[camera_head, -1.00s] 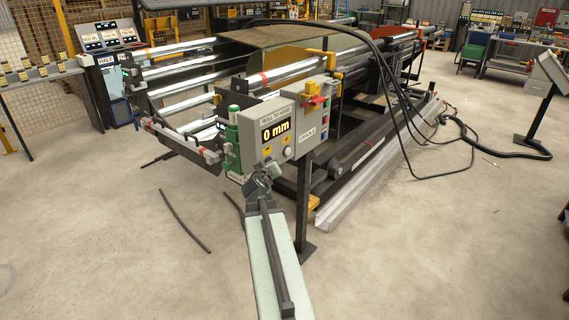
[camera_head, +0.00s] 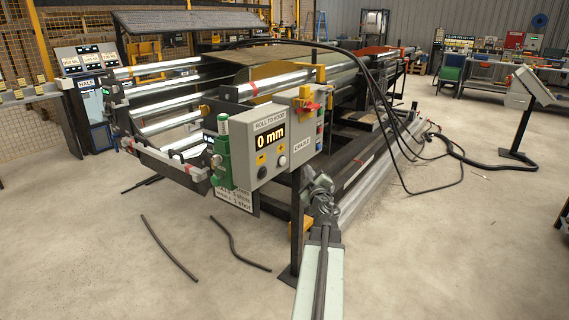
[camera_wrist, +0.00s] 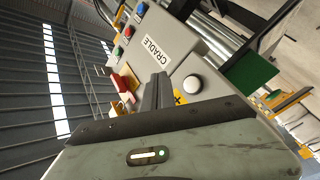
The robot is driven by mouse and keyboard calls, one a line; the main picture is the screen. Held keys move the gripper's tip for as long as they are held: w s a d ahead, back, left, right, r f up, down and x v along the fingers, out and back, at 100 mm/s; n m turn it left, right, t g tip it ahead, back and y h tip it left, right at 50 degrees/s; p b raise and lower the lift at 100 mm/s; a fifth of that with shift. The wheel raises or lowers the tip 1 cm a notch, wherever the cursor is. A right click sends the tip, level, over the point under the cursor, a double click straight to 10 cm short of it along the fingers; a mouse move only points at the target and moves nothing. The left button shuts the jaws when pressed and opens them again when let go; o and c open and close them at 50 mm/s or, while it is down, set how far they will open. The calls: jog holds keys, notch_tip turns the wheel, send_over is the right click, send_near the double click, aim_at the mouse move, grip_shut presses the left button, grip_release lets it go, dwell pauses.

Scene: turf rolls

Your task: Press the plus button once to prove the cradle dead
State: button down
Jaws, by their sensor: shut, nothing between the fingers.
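The grey control box (camera_head: 272,150) stands on a dark post, its display (camera_head: 270,136) reading "0 mm". Below the display are a dark button (camera_head: 262,172) and a white button (camera_head: 282,160), each under a small yellow label. In the wrist view the white button (camera_wrist: 192,84) sits beside a yellow label (camera_wrist: 180,97) with a dark mark, partly hidden by my gripper; it looks like the plus. My gripper (camera_head: 321,182) is shut and empty, below and right of the box. In the wrist view its fingertips (camera_wrist: 160,80) appear left of the white button; contact cannot be told.
A red switch on yellow (camera_head: 309,105) sits on the box's upper right, near the CRADLE label (camera_head: 301,145). A green fitting (camera_head: 221,158) is left of the box. The roller cradle (camera_head: 170,90) stands behind. Black cables (camera_head: 385,130) hang right; loose dark strips (camera_head: 168,248) lie on the floor.

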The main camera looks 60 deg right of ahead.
jog(key=w, duration=0.7)
jog(key=shift+w, duration=0.3)
dwell(1.7)
jog(key=shift+w, duration=0.4)
jog(key=shift+w, duration=0.45)
dwell(0.4)
jog(key=shift+s, duration=0.85)
jog(key=shift+s, duration=2.55)
